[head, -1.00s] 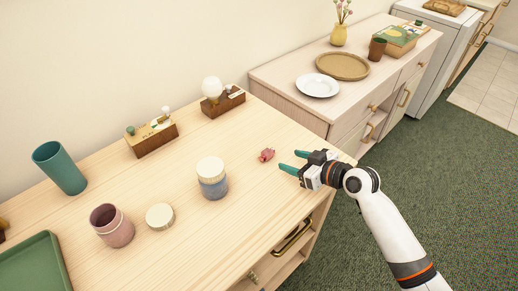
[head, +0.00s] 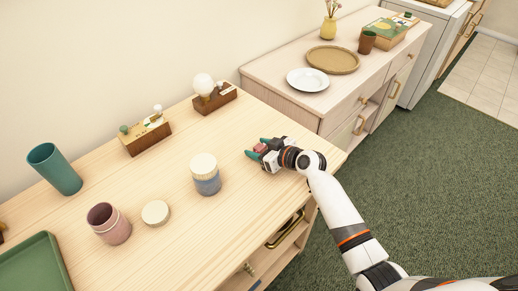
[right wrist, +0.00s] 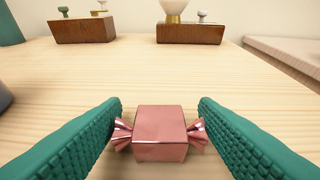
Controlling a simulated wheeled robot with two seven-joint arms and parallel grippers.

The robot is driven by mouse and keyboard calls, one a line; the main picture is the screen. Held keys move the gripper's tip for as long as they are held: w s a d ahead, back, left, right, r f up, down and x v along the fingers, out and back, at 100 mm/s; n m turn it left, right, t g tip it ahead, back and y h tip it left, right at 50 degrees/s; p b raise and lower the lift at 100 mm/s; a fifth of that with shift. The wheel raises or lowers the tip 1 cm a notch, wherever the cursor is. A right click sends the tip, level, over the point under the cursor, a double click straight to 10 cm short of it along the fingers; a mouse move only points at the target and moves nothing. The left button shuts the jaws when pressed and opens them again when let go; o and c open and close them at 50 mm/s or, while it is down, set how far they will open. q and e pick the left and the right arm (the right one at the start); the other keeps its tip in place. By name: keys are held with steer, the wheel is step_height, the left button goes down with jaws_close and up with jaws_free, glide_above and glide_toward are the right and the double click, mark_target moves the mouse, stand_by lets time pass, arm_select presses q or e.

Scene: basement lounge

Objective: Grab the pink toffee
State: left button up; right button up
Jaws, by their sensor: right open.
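The pink toffee (right wrist: 160,134) is a shiny wrapped block with twisted ends, lying on the wooden table. In the right wrist view it sits between the two green fingers of my right gripper (right wrist: 160,140). The twisted ends lie close to the fingers; I cannot tell whether they touch. In the head view the toffee (head: 260,148) shows only in part between the fingers. My right gripper (head: 257,149) is open, low over the tabletop, reaching in from the right. My left gripper is not in view.
A blue jar with a cream lid (head: 206,176) stands left of my right gripper. A round cream lid (head: 155,212), pink cup (head: 108,224), teal cup (head: 55,168) and green tray (head: 40,266) are farther left. Wooden blocks (head: 146,137) stand along the wall.

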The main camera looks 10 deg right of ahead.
steer(key=shift+c, duration=0.5)
steer(key=c, duration=0.9)
steer(key=shift+r, duration=0.1)
steer(key=shift+c, duration=0.2)
